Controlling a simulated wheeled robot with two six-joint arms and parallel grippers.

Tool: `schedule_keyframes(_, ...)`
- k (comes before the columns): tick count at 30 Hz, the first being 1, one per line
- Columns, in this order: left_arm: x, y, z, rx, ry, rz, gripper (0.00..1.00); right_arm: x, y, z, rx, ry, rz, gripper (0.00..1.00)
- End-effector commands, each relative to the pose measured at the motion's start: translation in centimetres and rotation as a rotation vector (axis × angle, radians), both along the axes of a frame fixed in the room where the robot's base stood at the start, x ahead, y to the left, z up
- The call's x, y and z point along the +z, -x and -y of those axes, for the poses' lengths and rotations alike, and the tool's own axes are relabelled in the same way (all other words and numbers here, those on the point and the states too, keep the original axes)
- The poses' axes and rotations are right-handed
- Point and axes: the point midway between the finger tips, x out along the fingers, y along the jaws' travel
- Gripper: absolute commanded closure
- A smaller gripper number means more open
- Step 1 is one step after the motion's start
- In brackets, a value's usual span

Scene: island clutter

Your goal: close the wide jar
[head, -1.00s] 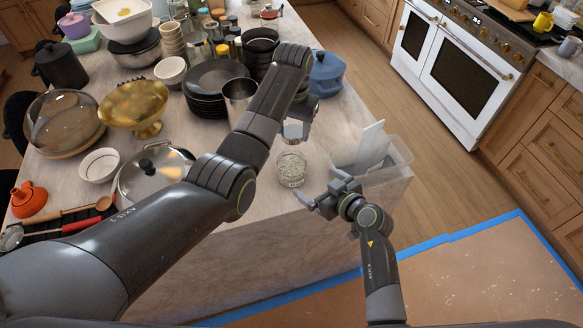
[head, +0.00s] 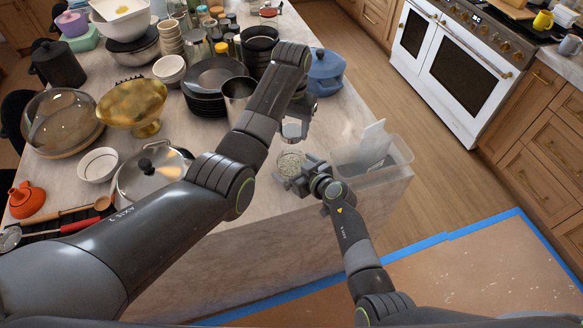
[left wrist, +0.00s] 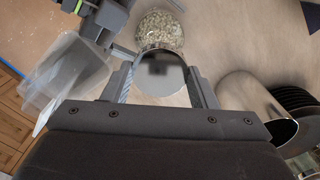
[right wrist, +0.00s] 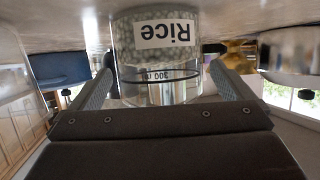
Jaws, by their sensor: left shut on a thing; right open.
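The wide jar (head: 290,161) is clear glass, holds pale grains, and stands upright and uncovered on the island near its front edge. In the right wrist view its "Rice" label (right wrist: 166,33) appears upside down. My left gripper (head: 297,128) is shut on a round, shiny metal lid (left wrist: 161,76), held above and slightly apart from the jar, which also shows in the left wrist view (left wrist: 158,26). My right gripper (head: 296,174) is open and low at the jar, with one finger on each side of it. I cannot tell whether the fingers touch the glass.
A clear plastic bin (head: 372,158) with a pale board stands right of the jar. A metal pot (head: 238,95), dark stacked plates (head: 208,100) and a lidded pan (head: 152,172) stand to the left. A blue pot (head: 326,72) is behind. Bare countertop lies around the jar.

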Motion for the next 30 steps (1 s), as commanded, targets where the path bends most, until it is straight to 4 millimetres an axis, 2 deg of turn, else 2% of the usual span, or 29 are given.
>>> schedule_keyframes(6, 0.01, 0.00, 0.01, 0.000, 0.000, 0.000, 0.68, -0.45, -0.90, -0.60, 0.000, 0.001, 0.000, 0.00)
schedule_keyframes(17, 0.01, 0.00, 0.01, 0.000, 0.000, 0.000, 0.68, -0.54, -1.03, -0.68, -0.001, 0.002, 0.000, 0.00)
schedule_keyframes(20, 0.01, 0.00, 0.01, 0.000, 0.000, 0.000, 0.68, -0.55, -1.03, -0.68, -0.001, 0.002, 0.000, 0.10)
schedule_keyframes(30, 0.01, 0.00, 0.01, 0.000, 0.000, 0.000, 0.68, -0.55, -1.01, -0.67, -0.001, 0.002, 0.000, 0.55)
